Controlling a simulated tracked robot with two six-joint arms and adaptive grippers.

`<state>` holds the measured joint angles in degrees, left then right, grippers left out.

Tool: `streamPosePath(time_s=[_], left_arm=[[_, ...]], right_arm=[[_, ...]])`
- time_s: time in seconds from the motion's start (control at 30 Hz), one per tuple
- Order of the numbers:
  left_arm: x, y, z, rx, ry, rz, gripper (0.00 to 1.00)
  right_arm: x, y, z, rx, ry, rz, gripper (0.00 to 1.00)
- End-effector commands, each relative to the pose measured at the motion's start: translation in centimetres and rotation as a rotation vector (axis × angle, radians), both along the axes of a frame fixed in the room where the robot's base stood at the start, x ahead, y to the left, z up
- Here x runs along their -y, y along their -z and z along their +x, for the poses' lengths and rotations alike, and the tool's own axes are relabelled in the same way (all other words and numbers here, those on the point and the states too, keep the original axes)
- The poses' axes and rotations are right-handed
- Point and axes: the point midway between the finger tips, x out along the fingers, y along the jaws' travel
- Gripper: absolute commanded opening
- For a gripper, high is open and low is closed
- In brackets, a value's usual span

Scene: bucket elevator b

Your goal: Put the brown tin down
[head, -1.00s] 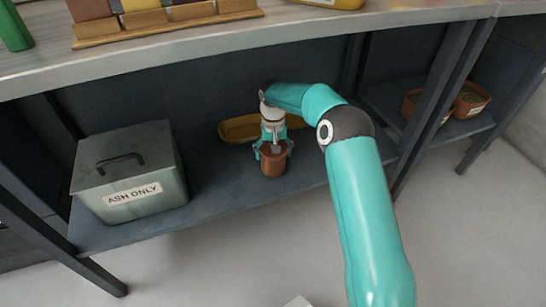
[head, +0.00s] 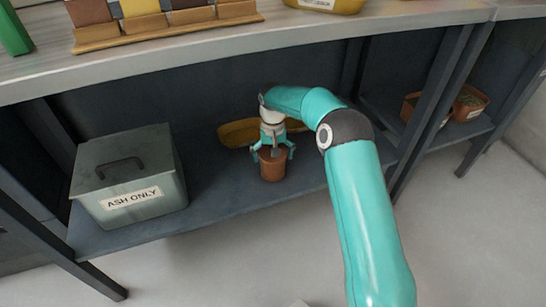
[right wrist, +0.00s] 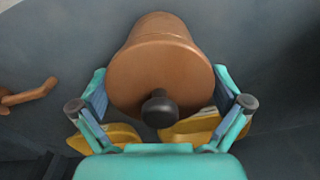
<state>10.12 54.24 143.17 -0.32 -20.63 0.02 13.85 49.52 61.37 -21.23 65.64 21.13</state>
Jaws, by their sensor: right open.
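The brown tin (head: 272,167) stands upright on the dark lower shelf (head: 225,203), right of the grey box. In the right wrist view its round lid (right wrist: 160,75) with a dark knob faces the camera. My right gripper (head: 274,152) is above the tin, pointing down, with its fingers open and spread to either side of the tin's top. In the right wrist view the fingers (right wrist: 160,95) show a gap on each side of the lid. My left gripper is not in view.
A grey "ASH ONLY" box (head: 130,175) stands on the shelf at left. A yellow tray (head: 238,133) lies behind the tin. The worktop (head: 200,50) overhangs the shelf, with posts (head: 430,110) at right. Shelf between box and tin is clear.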

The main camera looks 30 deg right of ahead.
Motion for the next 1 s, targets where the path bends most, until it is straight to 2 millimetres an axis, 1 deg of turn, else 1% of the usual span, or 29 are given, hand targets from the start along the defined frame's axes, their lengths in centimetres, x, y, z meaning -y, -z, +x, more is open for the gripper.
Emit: streamPosePath(time_s=[0.03, 0.3, 0.4, 0.53, 1.0], left_arm=[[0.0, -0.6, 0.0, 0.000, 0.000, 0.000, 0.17], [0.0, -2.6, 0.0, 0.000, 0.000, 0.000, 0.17], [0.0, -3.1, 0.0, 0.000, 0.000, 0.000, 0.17], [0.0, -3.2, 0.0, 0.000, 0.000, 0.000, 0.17], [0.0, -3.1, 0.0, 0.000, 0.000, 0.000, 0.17]], right_arm=[[0.0, -1.0, 0.1, 0.003, 0.000, 0.000, 1.00], [0.1, -5.3, 0.0, 0.003, 0.001, 0.000, 1.00], [0.1, -6.4, 0.0, 0.002, 0.001, 0.000, 1.00], [0.0, -6.9, 0.0, 0.000, 0.001, 0.000, 1.00], [0.1, -6.8, -0.1, 0.001, 0.002, 0.000, 1.00]])
